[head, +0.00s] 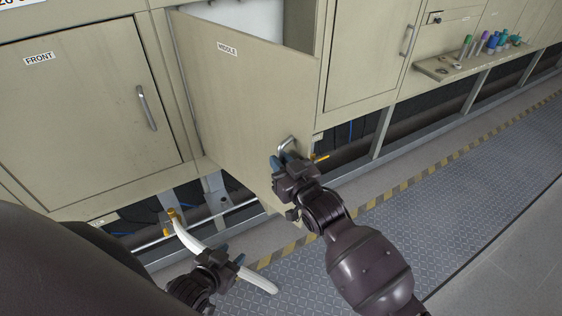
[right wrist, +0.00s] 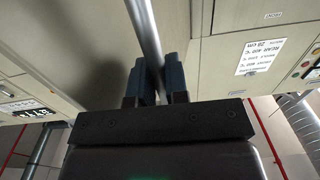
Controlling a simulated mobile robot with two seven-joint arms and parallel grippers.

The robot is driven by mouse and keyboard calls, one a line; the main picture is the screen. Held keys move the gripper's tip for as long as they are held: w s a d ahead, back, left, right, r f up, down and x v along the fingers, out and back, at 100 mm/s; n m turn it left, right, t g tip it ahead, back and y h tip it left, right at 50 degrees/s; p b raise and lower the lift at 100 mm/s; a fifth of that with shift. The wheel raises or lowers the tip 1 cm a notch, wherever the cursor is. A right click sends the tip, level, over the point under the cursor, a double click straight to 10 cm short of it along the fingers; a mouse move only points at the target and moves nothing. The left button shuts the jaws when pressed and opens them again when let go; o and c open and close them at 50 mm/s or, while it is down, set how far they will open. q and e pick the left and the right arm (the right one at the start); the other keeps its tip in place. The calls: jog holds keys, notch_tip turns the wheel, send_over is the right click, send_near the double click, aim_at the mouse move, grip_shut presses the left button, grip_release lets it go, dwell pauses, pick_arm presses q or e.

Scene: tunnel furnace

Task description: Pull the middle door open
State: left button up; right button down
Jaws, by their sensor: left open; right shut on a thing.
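The middle door (head: 245,95), a beige panel labelled MIDDLE, stands swung open, with a pale interior showing behind its top edge. My right gripper (head: 281,160) is shut on the door's metal handle (head: 290,145) near the door's free lower right edge. In the right wrist view the handle bar (right wrist: 146,40) runs between the two dark fingers (right wrist: 154,82). My left gripper (head: 232,257) is open and low at the left, below the door and apart from it.
The closed FRONT door (head: 80,110) with its handle (head: 147,107) is at the left. Another closed door (head: 365,50) is right of the opening. A shelf (head: 470,65) with several coloured-capped items is at the upper right. Checkered floor (head: 430,215) is clear.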

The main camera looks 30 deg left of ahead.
jog(key=shift+r, duration=0.1)
jog(key=c, duration=1.2)
grip_release()
jog(key=shift+o, duration=0.2)
jog(key=v, duration=1)
jog(key=shift+s+d, duration=0.25)
jog(key=shift+d, duration=0.05)
jog(key=shift+c, duration=0.4)
